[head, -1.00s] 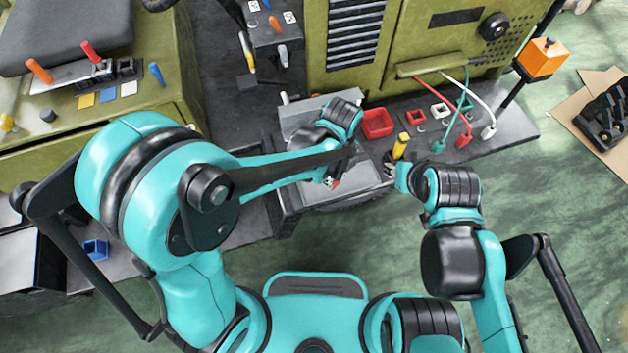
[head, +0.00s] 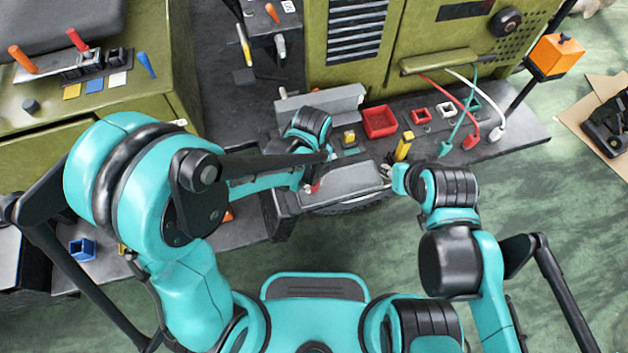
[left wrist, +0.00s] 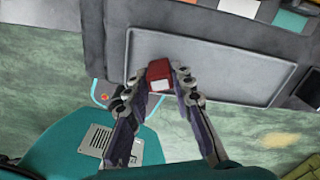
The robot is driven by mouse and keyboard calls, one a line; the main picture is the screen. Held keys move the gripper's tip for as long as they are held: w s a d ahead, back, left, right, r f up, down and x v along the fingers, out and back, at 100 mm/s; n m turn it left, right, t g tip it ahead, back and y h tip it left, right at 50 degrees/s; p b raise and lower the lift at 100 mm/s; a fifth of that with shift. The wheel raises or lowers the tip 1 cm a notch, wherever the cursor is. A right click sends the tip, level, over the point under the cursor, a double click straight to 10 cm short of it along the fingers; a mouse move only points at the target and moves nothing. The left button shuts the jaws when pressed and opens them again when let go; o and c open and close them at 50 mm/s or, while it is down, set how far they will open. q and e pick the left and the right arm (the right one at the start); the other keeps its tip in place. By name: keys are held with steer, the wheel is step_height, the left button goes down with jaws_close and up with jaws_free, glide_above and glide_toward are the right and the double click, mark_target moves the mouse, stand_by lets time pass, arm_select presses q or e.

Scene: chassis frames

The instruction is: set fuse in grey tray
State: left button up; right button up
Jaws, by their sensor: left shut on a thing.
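The fuse is a small red block with a white face, and it shows in the left wrist view (left wrist: 158,75). My left gripper (left wrist: 154,88) is shut on it, one finger on each side. In the head view the gripper (head: 313,186) and a bit of red show at the left end of the grey tray (head: 350,180). The tray is a shallow rectangle, and its floor looks bare in the left wrist view (left wrist: 205,65). The fuse overlaps the tray's edge there; I cannot tell whether it touches. My right gripper (head: 387,171) is at the tray's right end, its fingers too small to judge.
A yellow block (head: 404,146) stands beside my right gripper. A red bin (head: 380,121), a small yellow piece (head: 349,137) and a grey angled rail (head: 320,103) lie behind the tray. Red, white and green cables (head: 470,108) run down to the bench at the right.

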mark_target(314, 181)
arm_select(q)
steer(key=shift+f, duration=0.2)
steer(key=o, duration=0.9)
steer(key=shift+d, duration=0.15)
steer(key=shift+r, duration=0.1)
steer(key=shift+r, duration=0.3)
step_height(314, 181, up, 12)
steer(key=p, duration=0.5)
steer(key=s+a+r+n+t, duration=0.1)
steer(key=a+r+n+t, duration=0.1)
steer(key=a+n, duration=0.3)
steer(key=s+a+r+n+t, duration=0.2)
steer(key=a+n, duration=0.4)
steer(key=n, duration=0.7)
steer(key=s+a+r+n+t, duration=0.1)
steer(key=a+r+n+t, duration=0.2)
steer(key=n, duration=0.7)
steer(key=shift+s+a+r, duration=0.1)
steer(key=shift+s+a, duration=0.1)
steer(key=shift+a, duration=0.5)
steer(key=shift+s+a+r, duration=0.1)
steer(key=shift+s+a, duration=0.05)
steer(key=shift+a, duration=0.5)
